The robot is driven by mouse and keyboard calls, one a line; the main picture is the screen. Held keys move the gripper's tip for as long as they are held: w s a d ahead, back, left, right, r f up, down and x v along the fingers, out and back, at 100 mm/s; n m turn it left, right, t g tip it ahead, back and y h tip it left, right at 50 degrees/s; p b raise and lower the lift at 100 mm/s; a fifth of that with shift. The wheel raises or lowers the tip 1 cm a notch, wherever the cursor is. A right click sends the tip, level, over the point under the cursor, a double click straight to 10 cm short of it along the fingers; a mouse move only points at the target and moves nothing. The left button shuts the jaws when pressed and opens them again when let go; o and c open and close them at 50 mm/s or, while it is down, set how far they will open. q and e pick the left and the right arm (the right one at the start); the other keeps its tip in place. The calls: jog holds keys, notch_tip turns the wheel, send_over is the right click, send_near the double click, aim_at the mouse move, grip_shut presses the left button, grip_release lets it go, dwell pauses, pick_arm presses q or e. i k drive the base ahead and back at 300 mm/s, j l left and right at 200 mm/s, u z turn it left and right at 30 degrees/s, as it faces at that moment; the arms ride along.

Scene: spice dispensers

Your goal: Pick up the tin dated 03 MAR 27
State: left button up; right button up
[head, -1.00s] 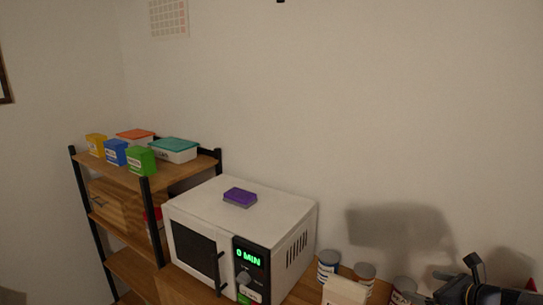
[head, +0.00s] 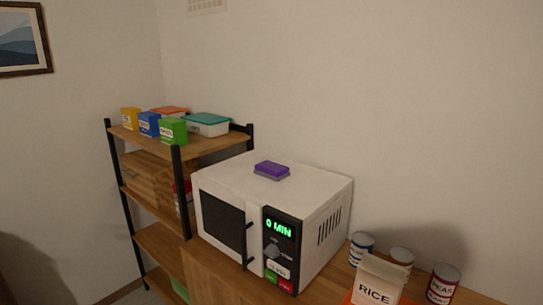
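Three tins stand on the wooden counter to the right of the microwave. One is a blue and white tin (head: 360,247), one is a tin with a reddish-brown band (head: 401,260), partly hidden behind the rice box, and one is a dark red tin (head: 442,284) with a white label that seems to read "BEANS". No date is legible on any tin from here. Neither of my grippers is in view.
A rice box (head: 379,280) stands in front of the tins. A white microwave (head: 290,190) showing "0 MIN" carries a purple sponge (head: 271,170). A shelf unit (head: 205,145) at the left holds coloured boxes and lidded containers.

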aim_at(362, 242)
jog(key=k+l+z, duration=0.1)
jog(key=l, duration=0.35)
jog(key=k+l+z, duration=0.1)
jog(key=l, duration=0.35)
jog(key=k+l+z, duration=0.15)
jog(key=l, duration=0.35)
